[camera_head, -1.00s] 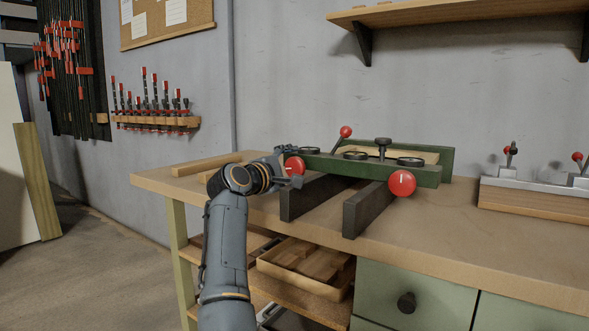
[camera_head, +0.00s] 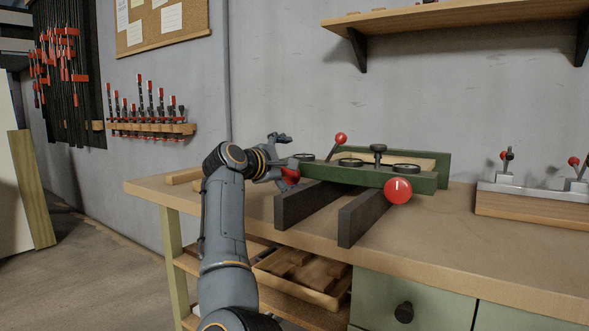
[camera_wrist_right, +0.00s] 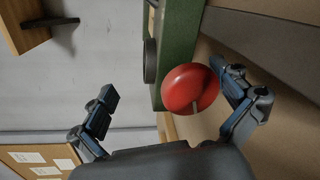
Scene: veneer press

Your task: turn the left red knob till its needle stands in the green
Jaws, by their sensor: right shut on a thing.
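The left red knob (camera_head: 291,174) is on the left end of the press's green beam (camera_head: 372,175), partly hidden by my right gripper (camera_head: 284,158). In the right wrist view the knob (camera_wrist_right: 190,88) shows a white line low on its face. My right gripper is shut on this knob, which lies between its fingers, nearer the right-hand finger in that view. The left dial (camera_head: 304,157) lies flat on the beam behind the knob; it shows edge-on in the wrist view (camera_wrist_right: 150,61). Its needle and green cannot be read. My left gripper is not seen.
A second red knob (camera_head: 397,190) is at the beam's right end. A red-tipped lever (camera_head: 341,138) and a black knob (camera_head: 378,149) stand above the beam. Dark rails (camera_head: 363,213) run forward over the bench (camera_head: 450,235).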

